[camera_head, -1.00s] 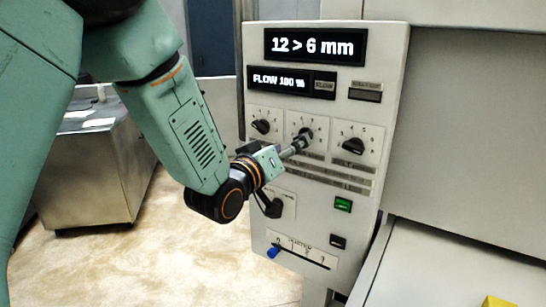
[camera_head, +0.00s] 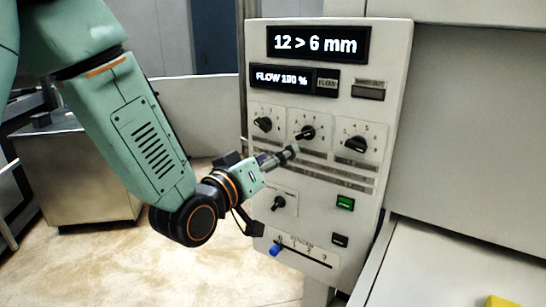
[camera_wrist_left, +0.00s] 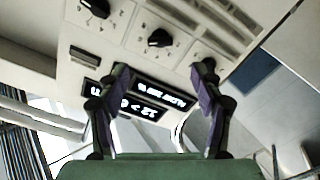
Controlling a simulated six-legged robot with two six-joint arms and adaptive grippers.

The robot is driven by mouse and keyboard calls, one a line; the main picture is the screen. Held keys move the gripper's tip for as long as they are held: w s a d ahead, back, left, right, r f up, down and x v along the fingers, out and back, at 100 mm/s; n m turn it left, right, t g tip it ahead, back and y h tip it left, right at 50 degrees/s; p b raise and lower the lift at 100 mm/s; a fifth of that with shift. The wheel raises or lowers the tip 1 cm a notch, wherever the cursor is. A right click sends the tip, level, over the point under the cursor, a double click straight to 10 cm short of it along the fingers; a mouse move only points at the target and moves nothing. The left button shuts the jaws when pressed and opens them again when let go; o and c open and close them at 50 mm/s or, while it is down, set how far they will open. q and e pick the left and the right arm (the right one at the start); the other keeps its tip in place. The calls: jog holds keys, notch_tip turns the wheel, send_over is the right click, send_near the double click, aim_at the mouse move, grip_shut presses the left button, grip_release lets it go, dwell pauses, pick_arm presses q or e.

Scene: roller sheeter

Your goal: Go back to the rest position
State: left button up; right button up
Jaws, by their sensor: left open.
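My left gripper (camera_head: 280,158) is in front of the control panel (camera_head: 290,228), left of and just below the middle knob (camera_head: 305,133). It holds nothing. In the left wrist view its two fingers (camera_wrist_left: 160,85) stand apart, with the panel's displays (camera_wrist_left: 150,97) between and beyond them. The panel's upper display (camera_head: 318,44) reads "12 > 6 mm" and the lower one (camera_head: 293,78) "FLOW 100 %". My right gripper is not in view.
A metal cabinet (camera_head: 85,180) stands at the left. Open floor (camera_head: 110,265) lies in front of it.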

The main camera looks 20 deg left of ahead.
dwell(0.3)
pick_arm(q)
jog(key=s+a+f+m+g+y+b, duration=0.1)
jog(key=s+f+g+b, duration=0.3)
jog(key=f, duration=1.1)
jog(key=s+f+m+g+y+b, duration=0.15)
jog(key=s+f+g, duration=0.45)
jog(key=f, duration=1)
jog(key=s+f+g+b, duration=0.7)
jog(key=s+f+b, duration=0.2)
jog(key=s+f, duration=1.6)
jog(key=shift+s+a+m+g+y+b, duration=0.3)
jog(key=shift+s+m+y, duration=0.15)
jog(key=shift+s, duration=0.2)
